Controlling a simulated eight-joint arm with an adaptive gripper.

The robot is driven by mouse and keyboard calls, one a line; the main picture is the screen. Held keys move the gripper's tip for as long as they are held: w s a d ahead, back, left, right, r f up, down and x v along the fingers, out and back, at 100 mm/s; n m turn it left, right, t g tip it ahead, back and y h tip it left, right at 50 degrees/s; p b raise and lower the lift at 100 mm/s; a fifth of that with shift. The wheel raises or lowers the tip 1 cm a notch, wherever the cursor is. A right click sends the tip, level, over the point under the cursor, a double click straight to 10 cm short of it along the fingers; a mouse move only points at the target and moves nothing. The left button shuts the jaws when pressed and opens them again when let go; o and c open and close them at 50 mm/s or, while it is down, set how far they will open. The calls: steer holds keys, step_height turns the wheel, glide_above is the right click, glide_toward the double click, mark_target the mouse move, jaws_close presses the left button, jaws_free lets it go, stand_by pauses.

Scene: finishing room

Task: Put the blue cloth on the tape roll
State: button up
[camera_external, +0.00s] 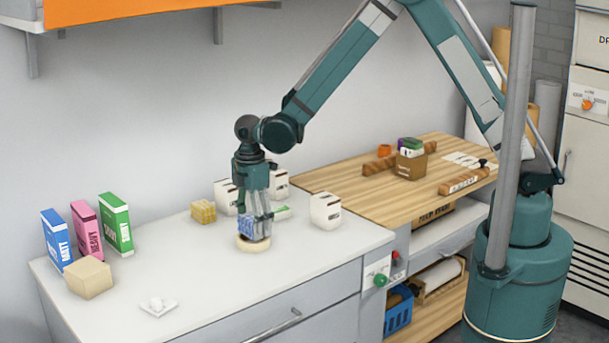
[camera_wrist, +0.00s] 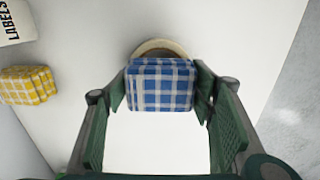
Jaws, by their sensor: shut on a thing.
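The blue cloth (camera_wrist: 161,86) is a folded blue and white checked bundle, and it also shows in the external view (camera_external: 248,229). My gripper (camera_wrist: 161,88) is shut on it, one finger on each side; in the external view my gripper (camera_external: 256,222) points down. The tape roll (camera_external: 253,244) is a cream ring flat on the white counter, directly under the cloth. In the wrist view the tape roll's rim (camera_wrist: 160,46) shows beyond the cloth, which hides most of it. I cannot tell whether the cloth touches the roll.
A yellow checked cloth (camera_external: 203,212) lies to the left on the white counter (camera_external: 205,265). Several white canisters stand behind and right, one at the right (camera_external: 325,211). Blue, pink and green boxes (camera_external: 116,223) and a beige block (camera_external: 89,278) stand left. The counter's front middle is clear.

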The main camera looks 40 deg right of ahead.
mark_target(252, 217)
steer(key=shift+f+b, duration=0.45)
steer(key=shift+f, duration=0.1)
steer(key=o, duration=0.9)
steer(key=shift+r, duration=0.1)
steer(key=shift+r, duration=0.1)
steer(key=shift+r+p, duration=0.5)
steer(key=shift+r, duration=0.1)
step_height(252, 217, up, 12)
steer(key=shift+f+p, duration=0.25)
steer(key=shift+p, duration=0.1)
